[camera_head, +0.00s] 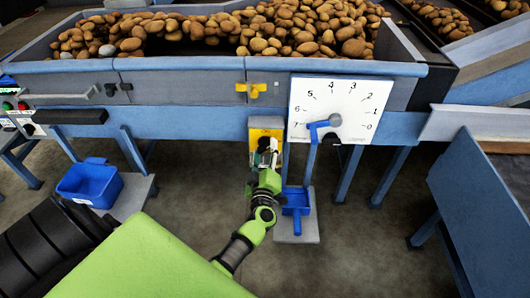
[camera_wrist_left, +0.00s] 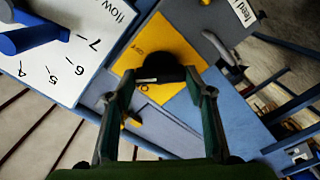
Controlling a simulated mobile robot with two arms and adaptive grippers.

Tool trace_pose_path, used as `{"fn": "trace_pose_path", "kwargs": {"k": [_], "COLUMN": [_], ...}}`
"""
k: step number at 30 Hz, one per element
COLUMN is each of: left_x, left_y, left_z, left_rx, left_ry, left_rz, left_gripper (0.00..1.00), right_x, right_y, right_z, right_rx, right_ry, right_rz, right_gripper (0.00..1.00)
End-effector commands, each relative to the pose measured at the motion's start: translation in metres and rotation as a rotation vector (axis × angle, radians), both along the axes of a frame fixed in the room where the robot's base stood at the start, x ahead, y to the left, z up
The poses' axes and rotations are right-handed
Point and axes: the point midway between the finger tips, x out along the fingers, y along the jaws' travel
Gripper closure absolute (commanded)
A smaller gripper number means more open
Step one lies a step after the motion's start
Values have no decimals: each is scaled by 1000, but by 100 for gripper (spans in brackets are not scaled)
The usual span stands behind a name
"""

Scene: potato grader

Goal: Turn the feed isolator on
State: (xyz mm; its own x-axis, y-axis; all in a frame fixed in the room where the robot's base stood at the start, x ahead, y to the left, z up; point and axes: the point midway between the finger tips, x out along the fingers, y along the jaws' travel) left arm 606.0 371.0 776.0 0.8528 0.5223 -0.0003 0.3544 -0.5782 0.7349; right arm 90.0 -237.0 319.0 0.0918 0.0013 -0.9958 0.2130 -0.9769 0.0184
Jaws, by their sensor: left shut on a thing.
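The feed isolator is a yellow plate (camera_head: 265,133) on the blue front beam of the grader, with a black rotary knob (camera_wrist_left: 158,74) on it. In the left wrist view the plate (camera_wrist_left: 178,40) carries small markings, one of them an O near the knob's lower edge. A pale bar shows on the knob's near edge. My left gripper (camera_wrist_left: 160,82) has its fingers on either side of the knob and is shut on it. In the head view the left gripper (camera_head: 265,150) covers the knob. My right gripper is not in view.
A white flow dial (camera_head: 350,95) with a blue lever (camera_head: 322,126) stands close to the right of the isolator, the lever near 7. A yellow latch (camera_head: 251,89) is above. A blue bin (camera_head: 90,183) sits at lower left. Potatoes (camera_head: 290,28) fill the hopper.

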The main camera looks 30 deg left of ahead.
Motion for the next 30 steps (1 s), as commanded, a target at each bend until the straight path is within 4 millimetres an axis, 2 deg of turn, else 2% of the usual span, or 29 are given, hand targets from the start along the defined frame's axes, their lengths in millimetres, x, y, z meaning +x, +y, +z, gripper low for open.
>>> {"fn": "trace_pose_path", "kwargs": {"k": [18, 30], "left_x": [-1, -1], "left_y": [0, 1], "left_z": [-3, -2], "left_rx": [-469, -625], "left_ry": [-287, -383], "left_rz": [2, 2], "left_gripper": [73, 73], "right_x": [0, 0], "right_y": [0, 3], "right_z": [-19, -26], "right_rx": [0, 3], "right_ry": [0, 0], "right_rz": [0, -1], "right_gripper": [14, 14]}}
